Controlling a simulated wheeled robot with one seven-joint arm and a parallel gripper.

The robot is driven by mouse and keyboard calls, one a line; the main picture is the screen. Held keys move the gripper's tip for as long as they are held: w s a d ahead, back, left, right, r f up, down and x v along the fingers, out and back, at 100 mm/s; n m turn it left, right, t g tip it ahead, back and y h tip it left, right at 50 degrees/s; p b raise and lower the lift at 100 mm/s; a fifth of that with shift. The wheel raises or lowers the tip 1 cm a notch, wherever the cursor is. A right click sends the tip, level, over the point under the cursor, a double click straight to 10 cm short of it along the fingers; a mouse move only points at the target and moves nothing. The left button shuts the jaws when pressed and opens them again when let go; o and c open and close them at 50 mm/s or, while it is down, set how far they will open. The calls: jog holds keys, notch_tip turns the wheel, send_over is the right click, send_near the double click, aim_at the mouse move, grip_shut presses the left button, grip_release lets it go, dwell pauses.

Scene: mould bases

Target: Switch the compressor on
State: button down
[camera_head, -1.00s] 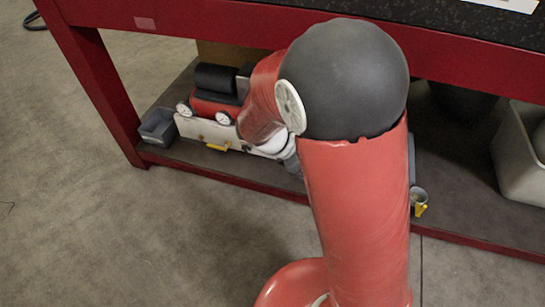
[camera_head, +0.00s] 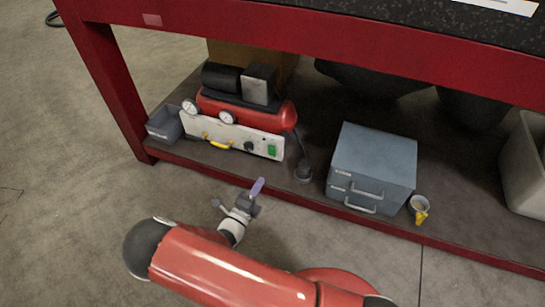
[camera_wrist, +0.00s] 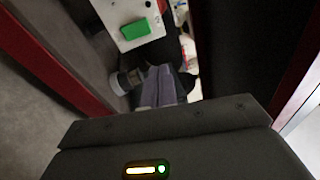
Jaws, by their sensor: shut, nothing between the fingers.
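The red compressor (camera_head: 284,115) with black tank parts and gauges stands on the low shelf in the head view. Its white front panel (camera_head: 237,138) carries a yellow handle, a dark knob (camera_head: 249,146) and a green switch (camera_head: 272,150) at the right end. The panel (camera_wrist: 112,12) and green switch (camera_wrist: 134,29) also show at the top of the wrist view. I cannot tell the switch's position. My gripper (camera_head: 258,187) is shut and empty, in front of the shelf edge, below and apart from the switch. Its fingers also show in the wrist view (camera_wrist: 165,82).
A grey bin (camera_head: 164,125) stands left of the compressor. The red bench (camera_head: 400,60) overhangs the shelf; the floor in front is open.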

aim_at(273, 148)
jog(key=f+n+y, duration=0.1)
jog(key=a+n+t, duration=0.1)
jog(key=shift+s+a+f+n+y, duration=0.2)
jog(key=shift+a+f+n+y, duration=0.1)
jog(key=shift+f+y, duration=0.1)
jog(key=shift+d, duration=0.1)
jog(key=x, duration=1.4)
jog(key=shift+r, duration=0.15)
